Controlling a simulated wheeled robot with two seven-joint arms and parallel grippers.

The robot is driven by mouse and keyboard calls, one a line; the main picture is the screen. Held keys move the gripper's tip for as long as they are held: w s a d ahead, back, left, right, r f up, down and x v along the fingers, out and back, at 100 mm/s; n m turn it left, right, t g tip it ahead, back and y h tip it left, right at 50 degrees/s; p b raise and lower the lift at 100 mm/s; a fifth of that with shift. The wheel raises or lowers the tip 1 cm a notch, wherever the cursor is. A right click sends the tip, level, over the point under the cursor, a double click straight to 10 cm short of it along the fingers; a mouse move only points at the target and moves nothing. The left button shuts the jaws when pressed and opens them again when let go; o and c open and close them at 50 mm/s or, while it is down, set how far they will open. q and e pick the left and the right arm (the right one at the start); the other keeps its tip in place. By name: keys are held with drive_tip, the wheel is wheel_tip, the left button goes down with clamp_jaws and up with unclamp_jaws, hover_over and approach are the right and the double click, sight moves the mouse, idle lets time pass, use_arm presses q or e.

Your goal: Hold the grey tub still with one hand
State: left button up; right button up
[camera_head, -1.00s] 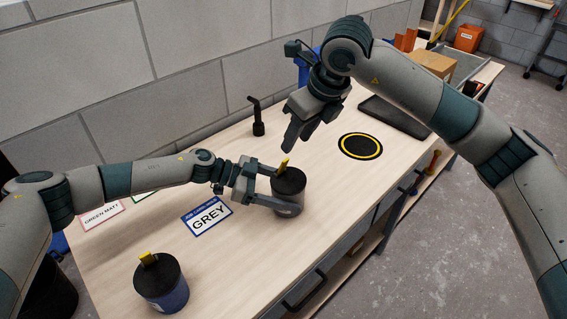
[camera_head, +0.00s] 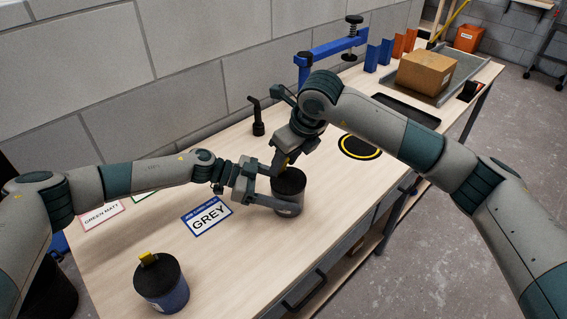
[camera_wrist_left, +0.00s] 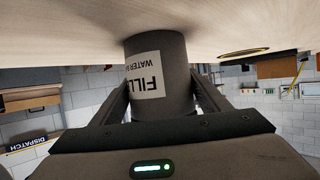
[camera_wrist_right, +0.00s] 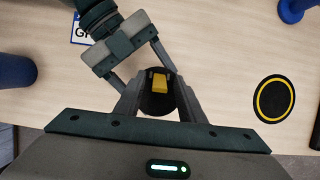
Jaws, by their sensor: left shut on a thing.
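The grey tub (camera_head: 292,202) stands upright on the bench, with a dark lid and a yellow tab on top. My left gripper (camera_head: 280,189) is shut on the tub's sides from the left; the left wrist view shows a finger on each side of the labelled tub (camera_wrist_left: 160,90). My right gripper (camera_head: 283,161) is just above the lid, pointing down. In the right wrist view its fingers stand apart, with the yellow tab (camera_wrist_right: 160,82) between them. In the head view the right gripper partly hides the tab.
A blue tub (camera_head: 163,290) with a dark lid and yellow tab stands at the near left. A GREY card (camera_head: 207,215) lies beside the left gripper. A yellow-ringed black disc (camera_head: 360,146) is clear to the right. A blue clamp (camera_head: 340,46) and cardboard box (camera_head: 426,72) stand behind.

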drive_tip(key=shift+w+a+f, duration=0.15)
drive_tip(key=shift+f, duration=0.45)
clamp_jaws()
